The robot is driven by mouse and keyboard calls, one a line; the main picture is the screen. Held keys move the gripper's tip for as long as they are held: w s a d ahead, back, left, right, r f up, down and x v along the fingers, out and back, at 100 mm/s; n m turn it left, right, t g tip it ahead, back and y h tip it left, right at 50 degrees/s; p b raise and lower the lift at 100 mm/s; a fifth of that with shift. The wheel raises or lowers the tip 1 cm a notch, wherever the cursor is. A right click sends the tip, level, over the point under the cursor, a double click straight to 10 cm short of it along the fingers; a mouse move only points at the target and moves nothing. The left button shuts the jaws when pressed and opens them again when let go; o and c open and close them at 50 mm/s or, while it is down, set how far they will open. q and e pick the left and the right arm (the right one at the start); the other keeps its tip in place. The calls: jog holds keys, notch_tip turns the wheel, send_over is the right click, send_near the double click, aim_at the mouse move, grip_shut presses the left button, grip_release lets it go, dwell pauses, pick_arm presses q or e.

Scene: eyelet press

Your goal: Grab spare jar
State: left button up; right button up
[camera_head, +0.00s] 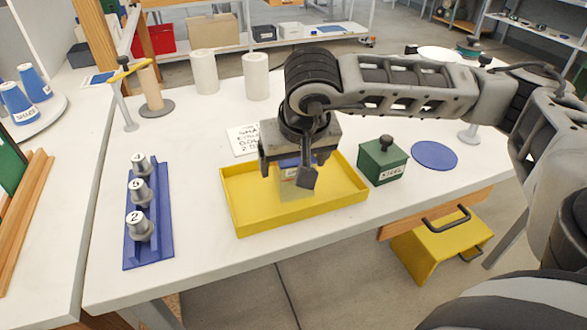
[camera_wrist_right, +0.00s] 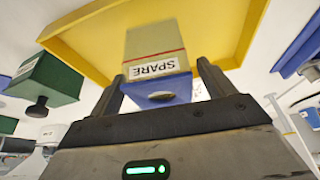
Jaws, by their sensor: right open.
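The spare jar (camera_wrist_right: 155,48) is a box-shaped, pale olive jar with a red line, a white SPARE label and a blue lid with a dark knob. In the head view the jar (camera_head: 293,188) stands in the yellow tray (camera_head: 345,196), partly hidden by my right gripper. My right gripper (camera_head: 287,172) is open above the tray, with its fingers reaching down around the jar's lid. In the right wrist view the fingers (camera_wrist_right: 162,80) stand on either side of the blue lid; I cannot tell whether they touch it. My left gripper is not in view.
A green box with a knob (camera_head: 382,162) stands right of the tray, beside a blue disc (camera_head: 434,156). A blue rack (camera_head: 148,219) with numbered metal pieces is at the left.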

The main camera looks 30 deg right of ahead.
jog(key=shift+x, duration=1.25)
jog(key=c, duration=1.1)
